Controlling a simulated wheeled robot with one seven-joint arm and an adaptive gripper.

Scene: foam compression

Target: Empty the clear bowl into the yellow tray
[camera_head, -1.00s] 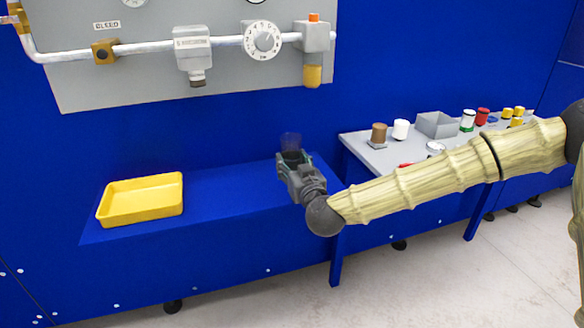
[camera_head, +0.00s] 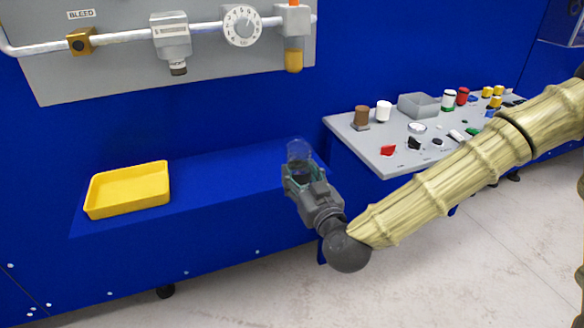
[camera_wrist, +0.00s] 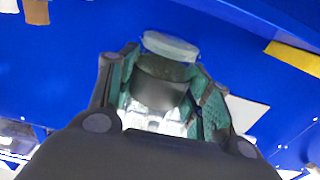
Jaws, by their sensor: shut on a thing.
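The yellow tray (camera_head: 128,190) sits on the blue ledge at the left in the head view, and it looks empty. My gripper (camera_head: 298,172) is to the right of the tray, near the right end of the ledge. It is shut on the clear bowl (camera_head: 299,150), whose see-through top shows above the fingers. In the wrist view the bowl (camera_wrist: 165,62) is between the greenish finger pads of my gripper (camera_wrist: 160,95). Dark contents seem to show inside the bowl; I cannot tell what they are. A yellow strip (camera_wrist: 292,58), perhaps the tray, shows at upper right.
The blue ledge (camera_head: 225,185) is clear between the tray and my gripper. A grey side table (camera_head: 400,158) with buttons, knobs and a grey box (camera_head: 418,105) stands at the right. A grey panel with a pipe (camera_head: 120,37) and dial (camera_head: 241,26) is above.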

